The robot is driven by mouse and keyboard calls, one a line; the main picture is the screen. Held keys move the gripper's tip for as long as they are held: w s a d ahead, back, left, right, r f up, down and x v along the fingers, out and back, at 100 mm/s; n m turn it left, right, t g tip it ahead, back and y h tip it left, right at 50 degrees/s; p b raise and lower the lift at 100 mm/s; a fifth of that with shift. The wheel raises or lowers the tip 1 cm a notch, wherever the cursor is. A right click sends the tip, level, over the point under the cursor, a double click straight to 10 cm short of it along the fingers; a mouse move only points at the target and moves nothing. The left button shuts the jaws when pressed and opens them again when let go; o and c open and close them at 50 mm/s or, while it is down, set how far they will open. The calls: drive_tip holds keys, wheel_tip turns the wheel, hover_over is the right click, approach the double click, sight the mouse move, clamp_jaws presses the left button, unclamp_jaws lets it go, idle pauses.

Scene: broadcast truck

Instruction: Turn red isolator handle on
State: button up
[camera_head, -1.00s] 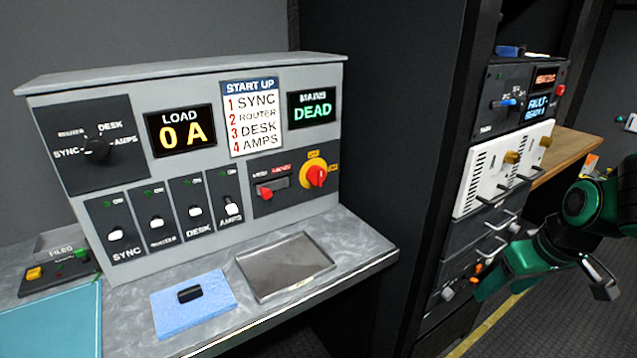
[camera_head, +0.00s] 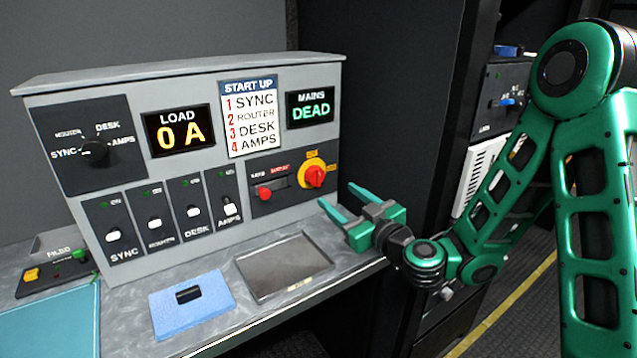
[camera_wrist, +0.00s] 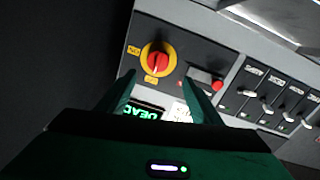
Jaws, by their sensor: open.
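The red isolator handle (camera_head: 315,176) sits on a round yellow plate at the right end of the grey panel (camera_head: 190,82). It also shows in the wrist view (camera_wrist: 157,65), upper left of centre, beyond the fingers. My gripper (camera_head: 340,203) is open and empty, just below and right of the handle, with its fingers pointing left toward the panel. It does not touch the handle. In the wrist view the open fingers (camera_wrist: 160,90) frame part of the panel. The MAINS display (camera_head: 311,110) reads DEAD.
A red knob or button (camera_head: 265,193) sits left of the handle. Several white switches line the lower panel, below a rotary selector (camera_head: 95,152). The LOAD display (camera_head: 180,130) reads 0 A. A metal tray (camera_head: 262,287) and a blue pad (camera_head: 170,310) lie on the counter. A dark rack stands right.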

sight(319, 179)
drive_tip(key=shift+x, duration=5.35)
drive_tip(key=shift+w+d, duration=0.1)
drive_tip(key=shift+d, duration=0.05)
